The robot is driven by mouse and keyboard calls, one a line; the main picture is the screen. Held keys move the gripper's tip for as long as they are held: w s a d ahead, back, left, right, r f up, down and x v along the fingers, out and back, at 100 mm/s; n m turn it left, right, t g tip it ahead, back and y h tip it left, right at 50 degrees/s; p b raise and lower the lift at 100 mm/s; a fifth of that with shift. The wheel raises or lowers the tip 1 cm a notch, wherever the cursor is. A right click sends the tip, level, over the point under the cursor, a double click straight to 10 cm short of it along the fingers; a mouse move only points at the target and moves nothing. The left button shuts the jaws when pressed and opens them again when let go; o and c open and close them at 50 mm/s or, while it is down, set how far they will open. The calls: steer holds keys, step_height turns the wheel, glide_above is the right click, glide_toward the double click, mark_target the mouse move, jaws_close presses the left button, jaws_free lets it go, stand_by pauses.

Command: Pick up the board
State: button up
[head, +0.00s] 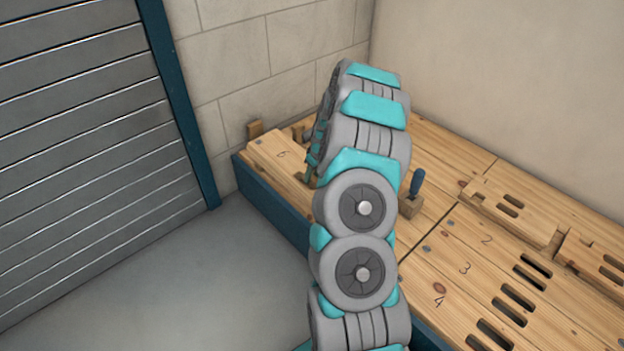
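A light wooden board (277,160) marked with what looks like a 6 lies at the far left end of the wooden bench top. My arm covers its right part. Another wooden board (502,210) with two slots lies farther right along the wall, and part of a similar slotted piece (600,262) shows at the right edge. I cannot tell which one is the task's board. My gripper (312,172) is mostly hidden behind my arm, close to the right side of the left board. Its fingertips and any contact are not clear.
The bench top (455,268) has numbered planks with dark slots. A blue-handled tool (415,187) stands in a small wooden block (410,206) right of my arm. Grey floor left of the bench is clear.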

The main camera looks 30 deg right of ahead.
jaws_close()
stand_by(1.0)
